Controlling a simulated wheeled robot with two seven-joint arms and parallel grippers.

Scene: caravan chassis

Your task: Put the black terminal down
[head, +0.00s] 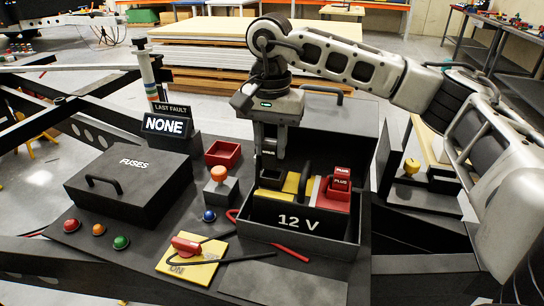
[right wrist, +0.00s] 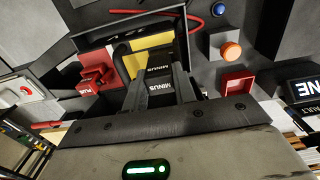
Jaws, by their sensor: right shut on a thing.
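My right gripper (head: 269,156) points down into the 12 V box (head: 298,226) and is shut on the black terminal (head: 270,178). In the right wrist view the black terminal (right wrist: 158,87), marked MINUS, sits between the fingers (right wrist: 167,88). It is over the left end of the yellow and black battery (head: 291,183); I cannot tell whether it touches. The red terminal (head: 337,190), marked PLUS, is at the battery's right end and also shows in the right wrist view (right wrist: 95,82). My left gripper is not in view.
The box's raised lid (head: 340,117) stands behind the gripper. To the left are a red open tray (head: 222,154), an orange button (head: 219,173) and the closed fuse box (head: 125,180). A yellow plate with a red switch (head: 187,245) lies in front.

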